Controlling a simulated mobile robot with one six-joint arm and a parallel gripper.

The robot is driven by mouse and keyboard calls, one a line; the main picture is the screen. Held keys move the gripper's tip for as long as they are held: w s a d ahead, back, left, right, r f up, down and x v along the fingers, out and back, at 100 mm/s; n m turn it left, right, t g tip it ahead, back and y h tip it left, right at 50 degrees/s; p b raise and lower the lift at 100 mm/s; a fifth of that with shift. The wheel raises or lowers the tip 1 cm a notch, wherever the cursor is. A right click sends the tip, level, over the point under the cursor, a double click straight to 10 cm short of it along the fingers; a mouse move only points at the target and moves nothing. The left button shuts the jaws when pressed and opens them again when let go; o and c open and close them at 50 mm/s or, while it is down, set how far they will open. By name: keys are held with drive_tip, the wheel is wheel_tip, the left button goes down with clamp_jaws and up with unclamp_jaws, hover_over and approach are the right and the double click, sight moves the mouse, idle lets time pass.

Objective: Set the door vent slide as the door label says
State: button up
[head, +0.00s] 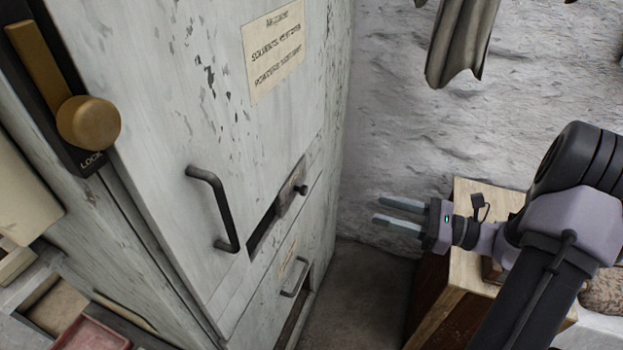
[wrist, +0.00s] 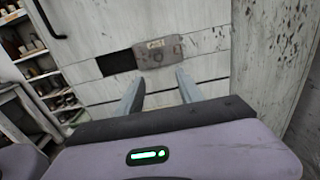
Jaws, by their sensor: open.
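The pale, chipped cabinet door (head: 175,110) fills the left and middle of the head view. Its cream label (head: 273,50) carries several printed lines, too blurred to read surely. The vent slide (head: 292,197) is a grey plate with a dark round knob, low on the door. It sits at the right of the vent, leaving a dark slot (head: 262,228) uncovered on its left. The slide (wrist: 165,52) and slot (wrist: 114,63) also show in the wrist view. My gripper (head: 378,210) is open and empty, apart from the door, its fingers (wrist: 160,80) pointing towards the slide.
A black door handle (head: 215,208) stands out left of the vent. A brass lock knob (head: 88,122) is at upper left. Below the vent is a smaller handle (head: 296,278). A wooden cabinet (head: 450,285) stands below my gripper. The space between gripper and door looks clear.

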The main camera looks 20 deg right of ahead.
sight(306, 191)
drive_tip(key=b+x, duration=0.3)
drive_tip(key=x, duration=1.3)
drive_tip(key=shift+a, duration=0.55)
clamp_jaws()
drive_tip(key=shift+s, duration=0.1)
